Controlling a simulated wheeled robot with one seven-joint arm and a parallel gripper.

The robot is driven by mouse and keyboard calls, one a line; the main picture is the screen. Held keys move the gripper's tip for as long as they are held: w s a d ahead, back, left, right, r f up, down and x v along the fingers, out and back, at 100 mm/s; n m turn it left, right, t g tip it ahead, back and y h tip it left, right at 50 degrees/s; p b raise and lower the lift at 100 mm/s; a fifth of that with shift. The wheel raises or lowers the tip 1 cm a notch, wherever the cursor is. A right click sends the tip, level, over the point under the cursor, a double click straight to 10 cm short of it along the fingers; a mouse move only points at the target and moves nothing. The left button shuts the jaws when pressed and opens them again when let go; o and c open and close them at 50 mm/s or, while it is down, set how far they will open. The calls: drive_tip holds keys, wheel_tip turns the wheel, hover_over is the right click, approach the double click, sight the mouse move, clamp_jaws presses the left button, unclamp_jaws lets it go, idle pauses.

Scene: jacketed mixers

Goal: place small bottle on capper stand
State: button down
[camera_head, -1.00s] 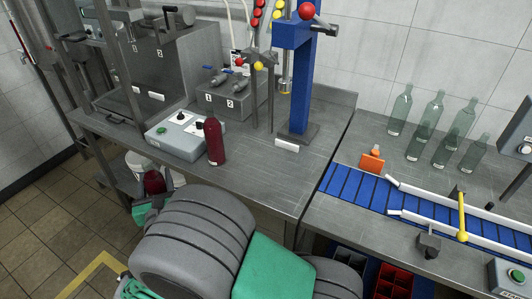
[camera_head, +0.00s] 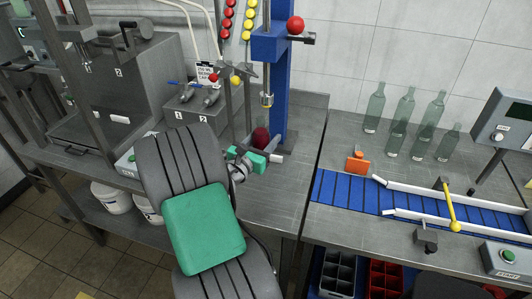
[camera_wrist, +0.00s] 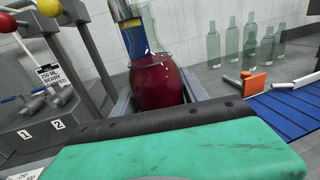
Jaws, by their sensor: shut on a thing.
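The small bottle (camera_wrist: 157,82), dark red in the body with a clear neck, is between the two grey fingers of my gripper (camera_wrist: 160,98) in the wrist view. In the head view its dark red part (camera_head: 261,138) shows just beyond my gripper (camera_head: 255,154), in front of the blue column of the capper stand (camera_head: 277,85). The metal capping head (camera_head: 267,99) hangs above the bottle. The bottle looks upright. My gripper is shut on it. The bottle's lower part is hidden, and I cannot tell if it touches the stand's base (camera_head: 281,152).
A blue conveyor (camera_head: 340,192) with white rails and an orange block (camera_head: 357,162) lies to the right. Several empty clear bottles (camera_head: 405,115) stand behind it. The valve box (camera_head: 195,115) is left of the stand. My arm covers much of the left bench.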

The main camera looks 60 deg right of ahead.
drive_tip(key=d+f, duration=0.3)
drive_tip(key=w+d+f, duration=0.1)
drive_tip(key=d+f, duration=0.2)
drive_tip(key=f, duration=0.1)
drive_tip(key=w+d+f, duration=0.1)
drive_tip(key=d+f, duration=0.2)
drive_tip(key=shift+w+f, duration=0.2)
drive_tip(key=shift+f, duration=0.2)
drive_tip(key=shift+a, duration=0.1)
drive_tip(key=c, duration=1.1)
unclamp_jaws()
drive_tip(key=shift+f, duration=0.25)
drive_tip(key=o, duration=0.5)
drive_tip(key=shift+r, duration=0.1)
